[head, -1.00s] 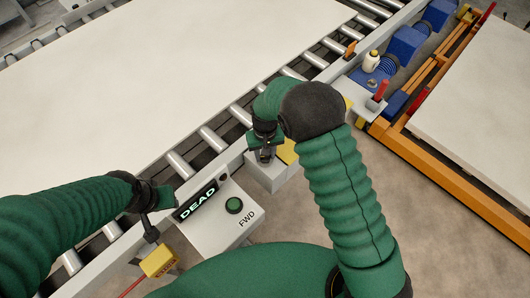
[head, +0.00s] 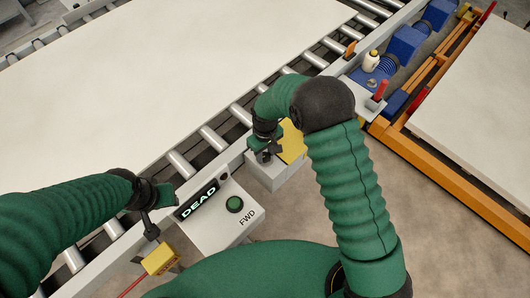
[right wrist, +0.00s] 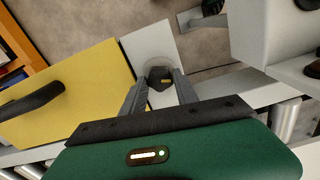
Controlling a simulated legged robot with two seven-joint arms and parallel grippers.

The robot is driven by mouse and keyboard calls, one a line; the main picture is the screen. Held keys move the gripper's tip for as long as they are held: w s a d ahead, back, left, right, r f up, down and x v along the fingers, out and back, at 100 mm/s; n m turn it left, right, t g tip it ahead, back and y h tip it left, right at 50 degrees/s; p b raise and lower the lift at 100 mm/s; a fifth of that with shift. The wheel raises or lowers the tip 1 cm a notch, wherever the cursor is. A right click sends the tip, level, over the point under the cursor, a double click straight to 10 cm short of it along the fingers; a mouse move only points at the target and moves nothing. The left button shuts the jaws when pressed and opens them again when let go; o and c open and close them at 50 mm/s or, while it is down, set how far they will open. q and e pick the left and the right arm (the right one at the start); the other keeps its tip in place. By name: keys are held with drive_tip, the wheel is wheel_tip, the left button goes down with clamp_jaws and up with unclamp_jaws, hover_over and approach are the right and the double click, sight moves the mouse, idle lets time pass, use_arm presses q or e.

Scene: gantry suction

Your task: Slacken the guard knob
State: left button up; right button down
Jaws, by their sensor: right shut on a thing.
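The guard knob (right wrist: 160,77) is dark with a small yellow mark and sits on a grey plate in the right wrist view. My right gripper (right wrist: 160,84) has its two grey fingers on either side of it, shut on it. In the head view my right gripper (head: 264,152) is over the grey box, and the knob is mostly hidden there. The yellow guard (right wrist: 70,95) with a black handle lies beside the knob; it also shows in the head view (head: 292,143). My left gripper (head: 158,198) is by the control box; its fingers are not clear.
A grey control box (head: 214,222) shows "DEAD", a green button and "FWD". A yellow box (head: 160,260) with a red cable is below my left gripper. A pale sheet (head: 150,85) covers the rollers.

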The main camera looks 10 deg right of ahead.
sight(265, 155)
drive_tip(key=c, duration=0.9)
unclamp_jaws()
drive_tip(key=shift+c, duration=0.2)
wheel_tip(265, 155, up, 17)
drive_tip(key=shift+f, duration=0.15)
drive_tip(key=shift+w, duration=0.1)
